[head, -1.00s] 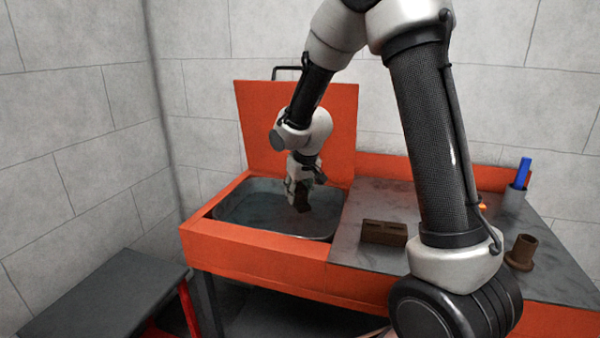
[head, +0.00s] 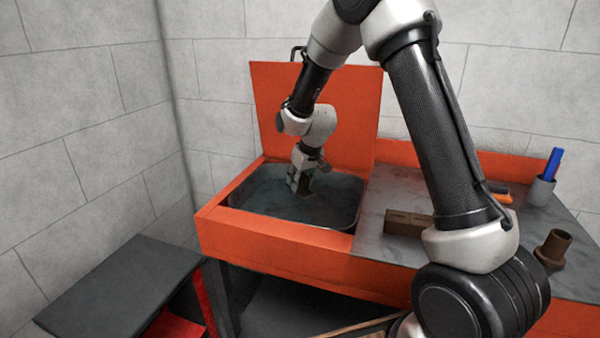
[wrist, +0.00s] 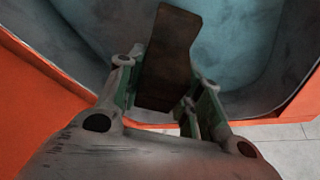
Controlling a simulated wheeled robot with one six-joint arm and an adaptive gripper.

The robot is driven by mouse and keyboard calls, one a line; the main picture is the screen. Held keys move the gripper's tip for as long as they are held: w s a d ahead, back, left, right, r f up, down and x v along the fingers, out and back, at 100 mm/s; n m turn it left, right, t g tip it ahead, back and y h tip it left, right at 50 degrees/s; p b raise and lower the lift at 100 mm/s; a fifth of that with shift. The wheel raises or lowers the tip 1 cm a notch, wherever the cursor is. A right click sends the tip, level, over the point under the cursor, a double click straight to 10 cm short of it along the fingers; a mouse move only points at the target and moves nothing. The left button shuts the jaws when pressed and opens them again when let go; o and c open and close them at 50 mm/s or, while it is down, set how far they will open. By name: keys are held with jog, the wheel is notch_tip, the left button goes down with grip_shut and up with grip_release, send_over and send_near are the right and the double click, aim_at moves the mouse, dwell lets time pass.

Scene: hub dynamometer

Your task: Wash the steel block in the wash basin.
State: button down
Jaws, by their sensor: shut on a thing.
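My gripper (head: 303,184) reaches down into the wash basin (head: 349,205), a grey metal tub set in an orange cabinet. In the wrist view my gripper (wrist: 160,92) is shut on a dark brown, dirty-looking block (wrist: 170,50), which I take to be the steel block. The block sticks out beyond the fingers, over the basin's bluish-grey inside (wrist: 235,50). In the head view the gripper mostly hides the block. I cannot tell whether the block touches the liquid or the basin floor.
The orange lid (head: 335,95) stands raised behind the basin. On the grey worktop to the right are a brown block (head: 405,222), a brown flanged tube (head: 552,247), and a cup (head: 541,191) with a blue item. A dark low bench (head: 125,285) stands at left.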

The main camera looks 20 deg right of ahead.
jog(key=shift+f, duration=4.15)
jog(key=shift+r, duration=6.6)
jog(key=shift+r, duration=1.95)
